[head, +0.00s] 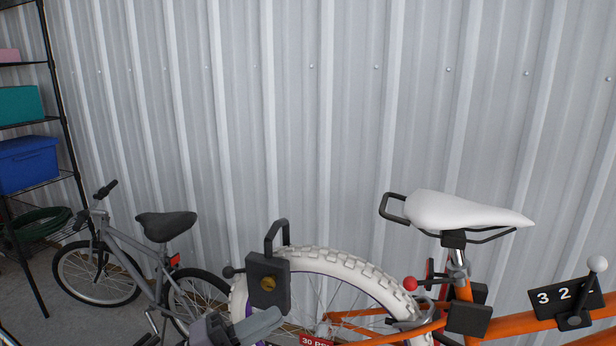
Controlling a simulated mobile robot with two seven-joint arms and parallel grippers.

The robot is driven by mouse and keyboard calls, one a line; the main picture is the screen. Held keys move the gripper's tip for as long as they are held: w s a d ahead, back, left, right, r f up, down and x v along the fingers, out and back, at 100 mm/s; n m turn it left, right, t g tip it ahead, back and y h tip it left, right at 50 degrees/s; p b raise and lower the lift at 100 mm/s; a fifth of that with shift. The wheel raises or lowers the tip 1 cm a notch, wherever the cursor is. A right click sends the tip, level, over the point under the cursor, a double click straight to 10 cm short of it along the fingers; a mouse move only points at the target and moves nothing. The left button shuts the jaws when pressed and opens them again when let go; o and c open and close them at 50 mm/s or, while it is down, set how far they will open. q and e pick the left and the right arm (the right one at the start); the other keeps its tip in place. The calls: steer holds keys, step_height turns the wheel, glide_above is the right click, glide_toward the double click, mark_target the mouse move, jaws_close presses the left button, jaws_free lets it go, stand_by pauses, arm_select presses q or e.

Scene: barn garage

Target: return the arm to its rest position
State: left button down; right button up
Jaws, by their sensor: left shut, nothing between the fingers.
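My left gripper (262,321) shows at the bottom edge, left of centre, as a grey body with pale grey fingers pointing right. Its fingers are shut with nothing between them. The rest of my left arm is cut off by the bottom edge. My right gripper is out of view.
The orange bike has a white saddle (462,210) and a black panel marked "3 2" with a white-knobbed lever (588,292). A grey bike (130,250) stands left, beside a black shelf rack holding a blue bin (28,163). A corrugated metal wall (300,110) closes the back.

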arm_select(q)
steer(key=s+a+f+n+t+y+p, duration=0.2)
steer(key=s+a+f+n+t+y, duration=0.15)
steer(key=f+n+y, duration=0.5)
steer(key=s+a+f+n+t+y+p, duration=0.1)
steer(key=s+a+f+n+t+y, duration=0.3)
steer(key=n, duration=0.7)
steer(key=s+a+f+n+g+y, duration=0.2)
steer(key=s+a+f+n+g, duration=0.1)
steer(key=s, duration=0.3)
steer(key=s+a+f+n+g+y+p, duration=0.1)
steer(key=s+a+f+n+g+y, duration=0.1)
steer(key=s+f, duration=0.4)
steer(key=shift+s+a+n+g+y+p, duration=0.35)
steer(key=shift+a+n+g, duration=0.2)
steer(key=shift+n, duration=0.5)
